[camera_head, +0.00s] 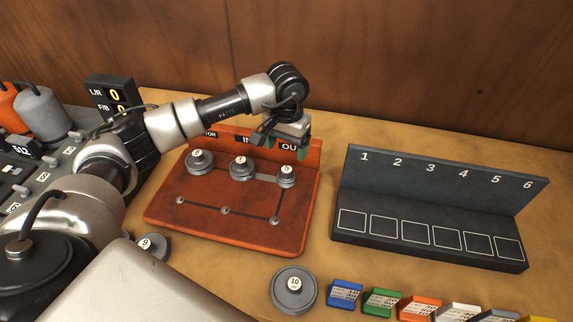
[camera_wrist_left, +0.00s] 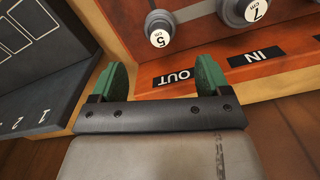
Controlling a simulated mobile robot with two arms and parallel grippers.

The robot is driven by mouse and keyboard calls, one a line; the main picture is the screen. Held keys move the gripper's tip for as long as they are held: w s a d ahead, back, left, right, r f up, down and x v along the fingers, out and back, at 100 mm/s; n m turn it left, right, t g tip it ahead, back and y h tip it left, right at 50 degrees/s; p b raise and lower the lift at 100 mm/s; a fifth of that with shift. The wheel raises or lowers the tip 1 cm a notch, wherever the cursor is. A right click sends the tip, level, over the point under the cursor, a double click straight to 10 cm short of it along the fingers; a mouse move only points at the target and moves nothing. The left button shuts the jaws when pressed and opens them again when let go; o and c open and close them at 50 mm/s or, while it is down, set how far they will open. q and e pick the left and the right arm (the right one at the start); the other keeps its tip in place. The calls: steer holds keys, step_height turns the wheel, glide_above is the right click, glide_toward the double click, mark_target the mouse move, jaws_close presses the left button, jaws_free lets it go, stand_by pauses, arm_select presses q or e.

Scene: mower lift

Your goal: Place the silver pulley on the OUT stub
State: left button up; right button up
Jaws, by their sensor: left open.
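The orange-brown board (camera_head: 230,226) lies on the table with MOTOR, IN and OUT labels along its back ledge. A small grey-silver pulley marked 5 (camera_head: 286,177) sits at the OUT position; it also shows in the left wrist view (camera_wrist_left: 158,27). A pulley marked 7 (camera_head: 242,168) sits at IN, and another (camera_head: 199,162) at the motor position. My left gripper (camera_head: 287,143) is open and empty, above the back ledge by the OUT label (camera_wrist_left: 174,77), behind the 5 pulley and apart from it. The OUT stub is hidden under the pulley. My right gripper is not in view.
A dark rack (camera_head: 430,212) with slots numbered 1 to 6 stands to the right. Loose pulleys marked 10 (camera_head: 294,291) and 9 (camera_head: 153,245) lie in front. Several coloured blocks line the front right. A control panel is at left. A wooden wall closes the back.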

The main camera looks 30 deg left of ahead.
arm_select(q)
step_height(320, 180, up, 4)
steer(key=shift+f+b, duration=0.2)
steer(key=shift+b, duration=0.1)
stand_by(0.4)
